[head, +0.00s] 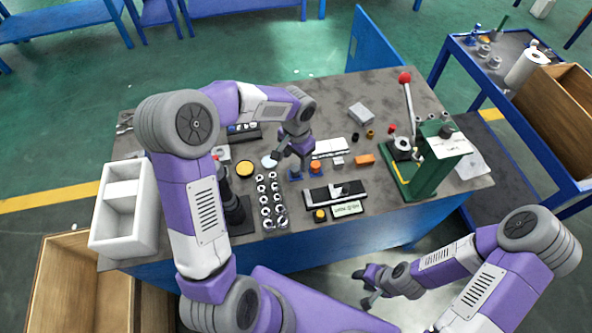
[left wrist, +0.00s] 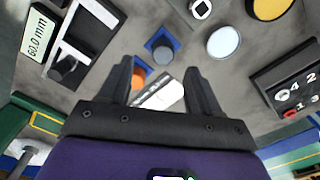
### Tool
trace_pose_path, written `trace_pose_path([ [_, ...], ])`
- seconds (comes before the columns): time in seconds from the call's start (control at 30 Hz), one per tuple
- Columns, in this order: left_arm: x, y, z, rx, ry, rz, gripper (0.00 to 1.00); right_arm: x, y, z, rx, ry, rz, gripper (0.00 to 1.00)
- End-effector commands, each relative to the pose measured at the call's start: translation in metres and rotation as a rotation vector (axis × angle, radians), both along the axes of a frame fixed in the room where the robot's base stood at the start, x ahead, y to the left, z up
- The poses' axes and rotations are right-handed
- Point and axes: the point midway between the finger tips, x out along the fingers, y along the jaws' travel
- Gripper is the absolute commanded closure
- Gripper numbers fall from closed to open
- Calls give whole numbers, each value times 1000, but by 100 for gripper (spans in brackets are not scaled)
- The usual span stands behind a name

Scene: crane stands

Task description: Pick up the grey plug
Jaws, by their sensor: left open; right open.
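The grey plug (left wrist: 162,52) stands on a small blue square base in the left wrist view, just beyond and between my open left fingertips (left wrist: 159,68). An orange plug (left wrist: 138,77) on a similar blue base is close by, partly hidden by the left finger in that view. In the head view the orange plug (head: 315,167) sits right of the grey plug's blue base (head: 295,176). My left gripper (head: 289,162) is above the table there, open and empty, fingers pointing down. My right gripper (head: 363,288) is open and empty, off the table's front side.
A tray of metal nuts (head: 268,205) and a yellow disc (head: 244,168) lie left of the plugs. A black gauge (head: 335,192) lies in front. A green lever press (head: 425,175) stands at right, a white bin (head: 125,210) at left. An orange block (head: 365,159) lies right.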

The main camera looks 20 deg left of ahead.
Motion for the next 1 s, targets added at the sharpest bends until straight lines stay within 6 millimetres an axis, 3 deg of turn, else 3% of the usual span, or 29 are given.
trace_pose_path([
  [0.3, -1, 5, -46, -3, 2, 1, 37, 0, 0, -23, 0, 0, 0, 57],
  [0.57, 0, 5, -47, -1, -1, 1, 37, 0, 0, -22, 0, 0, 0, 57],
  [0.9, -1, 4, -47, -2, 0, 1, 89, 0, 0, -22, 0, -1, 0, 57],
  [1.0, 0, 4, -47, -2, 0, 1, 99, 0, 0, -22, 0, 0, 0, 57],
])
